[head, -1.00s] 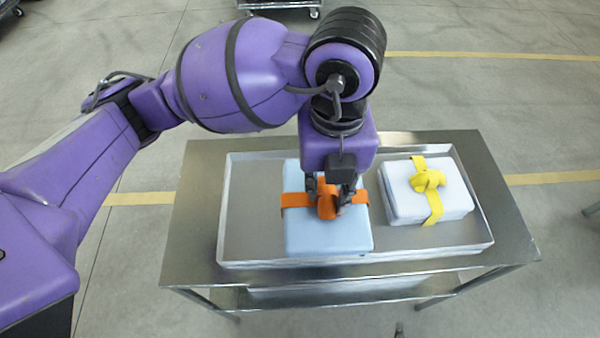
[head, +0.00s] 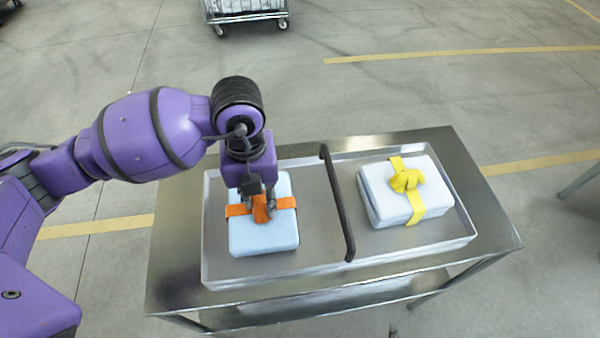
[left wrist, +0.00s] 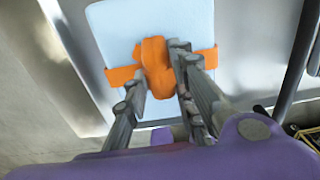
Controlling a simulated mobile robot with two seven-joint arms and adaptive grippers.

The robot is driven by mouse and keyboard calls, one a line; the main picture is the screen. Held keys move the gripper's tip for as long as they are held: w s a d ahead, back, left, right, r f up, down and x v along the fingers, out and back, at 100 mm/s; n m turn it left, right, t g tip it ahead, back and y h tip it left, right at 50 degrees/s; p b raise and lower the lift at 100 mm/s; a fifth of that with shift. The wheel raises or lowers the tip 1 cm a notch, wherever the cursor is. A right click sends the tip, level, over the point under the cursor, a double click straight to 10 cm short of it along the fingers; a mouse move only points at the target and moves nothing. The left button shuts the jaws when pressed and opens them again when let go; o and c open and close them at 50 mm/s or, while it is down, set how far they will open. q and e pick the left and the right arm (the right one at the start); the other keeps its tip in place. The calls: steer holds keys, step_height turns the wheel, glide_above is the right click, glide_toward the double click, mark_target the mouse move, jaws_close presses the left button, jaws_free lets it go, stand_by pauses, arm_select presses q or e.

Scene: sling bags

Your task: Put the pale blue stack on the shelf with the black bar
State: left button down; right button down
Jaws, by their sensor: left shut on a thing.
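The pale blue stack (head: 264,237) has an orange strap and knot (head: 275,203). It is at the left of a shallow metal tray (head: 310,240) on the metal table. My left gripper (head: 260,204) points down over it, shut on the orange knot. In the left wrist view its fingers (left wrist: 158,85) lie on either side of the knot, above the pale blue stack (left wrist: 110,30). I cannot tell whether the stack rests on the tray or is slightly above it. The black bar (head: 337,205) crosses the tray right of the stack. My right gripper is not in view.
A whitish stack (head: 385,200) with a yellow strap and knot sits right of the bar. The metal table (head: 178,235) has a lower shelf beneath. A wheeled trolley (head: 245,10) stands far back. The tray floor between the blue stack and the bar is clear.

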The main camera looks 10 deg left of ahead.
arm_select(q)
steer(key=shift+f, duration=0.55)
steer(key=c, duration=1.5)
jaws_free()
steer(key=shift+o, duration=0.2)
steer(key=shift+r, duration=0.35)
step_height(320, 180, up, 12)
steer(key=shift+f, duration=0.2)
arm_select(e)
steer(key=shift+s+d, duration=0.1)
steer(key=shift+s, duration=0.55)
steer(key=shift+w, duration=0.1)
